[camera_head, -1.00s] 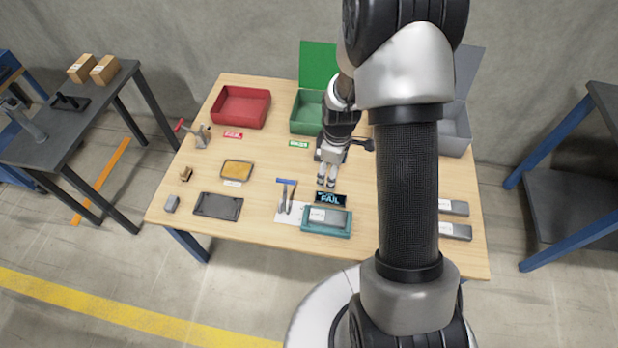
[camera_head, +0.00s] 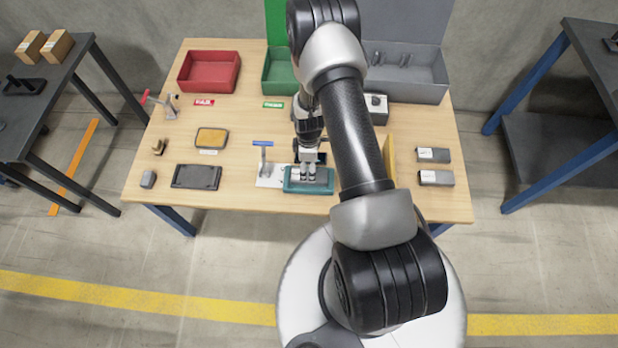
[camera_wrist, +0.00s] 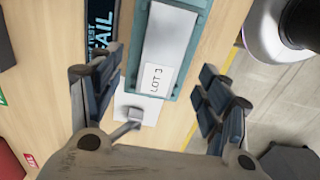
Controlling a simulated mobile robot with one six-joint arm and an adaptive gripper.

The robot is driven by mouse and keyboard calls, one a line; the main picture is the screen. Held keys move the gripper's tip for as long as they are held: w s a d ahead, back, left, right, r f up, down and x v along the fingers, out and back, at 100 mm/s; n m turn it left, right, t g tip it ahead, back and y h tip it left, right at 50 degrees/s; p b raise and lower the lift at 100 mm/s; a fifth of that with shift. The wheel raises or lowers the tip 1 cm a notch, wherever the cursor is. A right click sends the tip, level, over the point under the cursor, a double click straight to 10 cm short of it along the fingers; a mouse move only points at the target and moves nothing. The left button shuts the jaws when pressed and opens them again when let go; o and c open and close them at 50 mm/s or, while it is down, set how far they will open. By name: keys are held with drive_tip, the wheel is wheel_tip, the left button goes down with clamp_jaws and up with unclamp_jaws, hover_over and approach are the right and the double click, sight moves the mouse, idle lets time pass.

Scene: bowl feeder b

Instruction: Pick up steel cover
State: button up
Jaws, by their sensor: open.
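A grey steel cover (camera_wrist: 172,40) with a white label reading "LOT 3" lies in a teal tray (camera_wrist: 208,15) in the wrist view. In the head view my gripper (camera_head: 308,176) is over the teal tray (camera_head: 292,187) and hides most of the cover. In the wrist view my gripper (camera_wrist: 158,88) is open, with its fingers spread apart and nothing between the pads. The labelled end of the cover shows ahead of the gap. I cannot tell whether the fingers touch it.
A dark display (camera_wrist: 101,35) reading "FAIL" stands beside the tray. A blue-handled tool (camera_head: 263,150) stands left of it. Two labelled grey blocks (camera_head: 434,155) lie right. Red (camera_head: 209,72), green (camera_head: 279,72) and grey bins (camera_head: 415,85) line the back.

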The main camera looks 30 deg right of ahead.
drive_tip(key=shift+s+f+b, duration=0.1)
drive_tip(key=shift+f+b, duration=0.85)
drive_tip(key=shift+f, duration=2)
drive_tip(key=shift+c, duration=0.4)
drive_tip(key=c, duration=1.4)
wheel_tip(320, 180, up, 20)
drive_tip(key=p, duration=0.5)
drive_tip(key=shift+r, duration=0.1)
drive_tip(key=shift+c, duration=0.2)
